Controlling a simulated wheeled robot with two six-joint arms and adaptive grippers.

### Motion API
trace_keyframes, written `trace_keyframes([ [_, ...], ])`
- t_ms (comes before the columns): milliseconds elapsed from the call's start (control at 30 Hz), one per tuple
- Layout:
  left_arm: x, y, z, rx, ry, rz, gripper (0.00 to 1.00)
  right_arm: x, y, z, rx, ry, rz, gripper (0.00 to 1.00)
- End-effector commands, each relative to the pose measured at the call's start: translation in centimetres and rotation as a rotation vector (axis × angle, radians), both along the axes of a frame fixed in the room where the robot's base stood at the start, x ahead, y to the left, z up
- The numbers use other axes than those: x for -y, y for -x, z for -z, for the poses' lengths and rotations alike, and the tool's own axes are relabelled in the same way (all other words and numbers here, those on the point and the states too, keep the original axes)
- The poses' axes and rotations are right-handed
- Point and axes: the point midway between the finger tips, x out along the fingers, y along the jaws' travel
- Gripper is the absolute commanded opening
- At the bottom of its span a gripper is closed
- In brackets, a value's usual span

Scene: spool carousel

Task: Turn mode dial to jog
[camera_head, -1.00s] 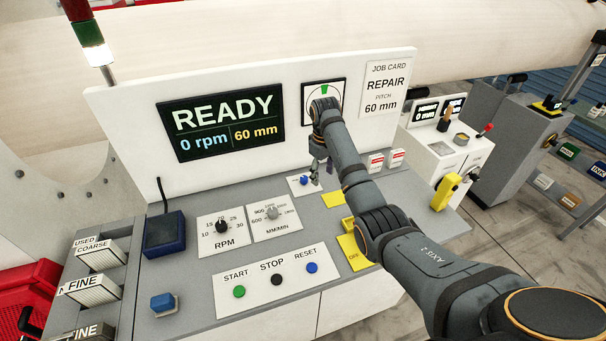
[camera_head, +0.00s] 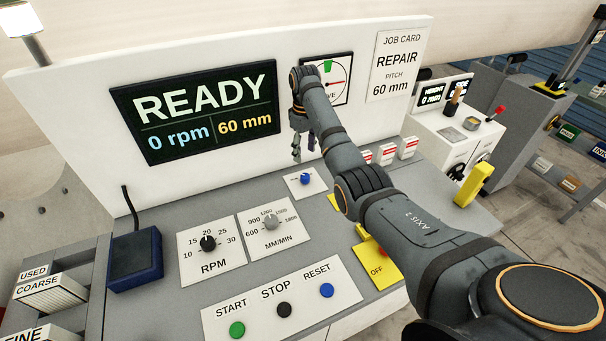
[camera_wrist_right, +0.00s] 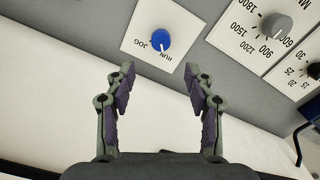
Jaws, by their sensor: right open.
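The mode dial is a blue knob (camera_head: 306,180) on a small white plate (camera_head: 293,190) on the grey console. In the right wrist view the knob (camera_wrist_right: 161,39) sits beside the words RUN and JOG, with a short white mark on its side facing the words. My left gripper is not in view.
The RPM knob (camera_head: 208,243) and MM/MIN knob (camera_head: 270,222) are left of the dial. START, STOP and RESET buttons (camera_head: 284,309) are in front. A yellow OFF plate (camera_head: 376,272) is partly behind my arm. The white back panel (camera_head: 90,130) rises behind the console.

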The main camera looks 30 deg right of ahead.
Motion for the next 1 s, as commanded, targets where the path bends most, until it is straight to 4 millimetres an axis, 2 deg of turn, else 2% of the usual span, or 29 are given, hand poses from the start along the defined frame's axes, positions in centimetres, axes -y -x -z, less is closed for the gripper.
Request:
trace_keyframes([
  [233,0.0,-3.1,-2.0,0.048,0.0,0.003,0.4,-0.1,0.2,4.5,-0.007,-0.001,0.0,0.54],
  [400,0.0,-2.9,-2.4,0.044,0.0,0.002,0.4,-0.1,0.1,7.8,-0.003,-0.001,0.0,0.54],
  [500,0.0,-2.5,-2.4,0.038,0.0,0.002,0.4,0.0,0.1,9.1,-0.003,-0.001,0.0,0.54],
  [633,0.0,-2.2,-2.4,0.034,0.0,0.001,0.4,0.0,0.1,9.9,-0.001,-0.001,0.0,0.54],
  [867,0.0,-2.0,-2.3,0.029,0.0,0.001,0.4,0.0,0.1,10.0,0.0,0.0,0.0,0.54],
  [1000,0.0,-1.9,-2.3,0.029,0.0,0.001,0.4,0.0,0.1,10.0,0.0,0.0,0.0,0.36],
])
